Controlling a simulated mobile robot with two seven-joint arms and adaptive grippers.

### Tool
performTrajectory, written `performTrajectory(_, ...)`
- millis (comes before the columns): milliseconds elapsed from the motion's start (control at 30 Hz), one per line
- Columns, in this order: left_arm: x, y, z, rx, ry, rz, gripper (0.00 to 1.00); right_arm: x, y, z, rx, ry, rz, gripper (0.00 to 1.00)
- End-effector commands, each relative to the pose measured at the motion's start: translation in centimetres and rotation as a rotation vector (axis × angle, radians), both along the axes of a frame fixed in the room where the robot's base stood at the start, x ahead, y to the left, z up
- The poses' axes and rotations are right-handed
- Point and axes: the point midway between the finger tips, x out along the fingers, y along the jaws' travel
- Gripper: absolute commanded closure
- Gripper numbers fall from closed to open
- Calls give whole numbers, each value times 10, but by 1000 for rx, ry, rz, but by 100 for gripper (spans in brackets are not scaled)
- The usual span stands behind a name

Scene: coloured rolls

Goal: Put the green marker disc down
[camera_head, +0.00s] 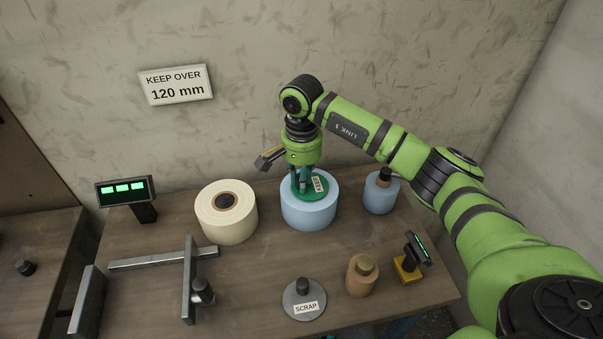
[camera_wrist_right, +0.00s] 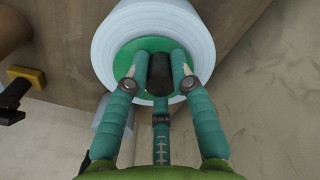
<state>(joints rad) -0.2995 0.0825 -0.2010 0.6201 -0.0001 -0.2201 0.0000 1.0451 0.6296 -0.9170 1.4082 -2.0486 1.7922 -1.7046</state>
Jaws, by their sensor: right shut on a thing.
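The green marker disc (camera_head: 311,195) has a KEEP label and lies flat at the top of the wide light-blue roll (camera_head: 308,217). I cannot tell whether a thin gap is left under it. My right gripper (camera_head: 301,187) points down from above and is shut on the disc's dark knob. In the right wrist view the three teal fingers (camera_wrist_right: 160,65) close around the black knob (camera_wrist_right: 182,72), with the green disc (camera_wrist_right: 128,58) against the pale roll (camera_wrist_right: 105,45). The fingers hide part of the disc. My left gripper is not in view.
A cream roll (camera_head: 222,225) stands to the left. A small blue roll (camera_head: 380,198) stands to the right. In front are a brown roll (camera_head: 360,278), a grey SCRAP disc (camera_head: 290,305), a metal gauge (camera_head: 188,285) and a yellow-based display (camera_head: 406,269). A wall sign (camera_head: 176,85) reads KEEP OVER 120 mm.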

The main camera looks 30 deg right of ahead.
Motion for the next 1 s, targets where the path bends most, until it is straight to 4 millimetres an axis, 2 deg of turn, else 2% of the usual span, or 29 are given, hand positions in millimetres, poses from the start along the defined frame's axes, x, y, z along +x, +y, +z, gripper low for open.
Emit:
performTrajectory(367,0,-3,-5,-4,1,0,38,0,0,-6,1,-2,0,100)
performTrajectory(400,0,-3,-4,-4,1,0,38,0,0,-4,1,-2,0,64)
performTrajectory(433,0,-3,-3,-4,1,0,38,0,0,-4,1,-2,0,52)
performTrajectory(767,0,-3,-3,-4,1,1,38,0,0,-3,1,-2,0,52)
performTrajectory(867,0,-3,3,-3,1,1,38,0,0,3,1,-2,0,52)
performTrajectory(1000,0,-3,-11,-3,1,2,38,1,0,19,1,-7,-1,52)
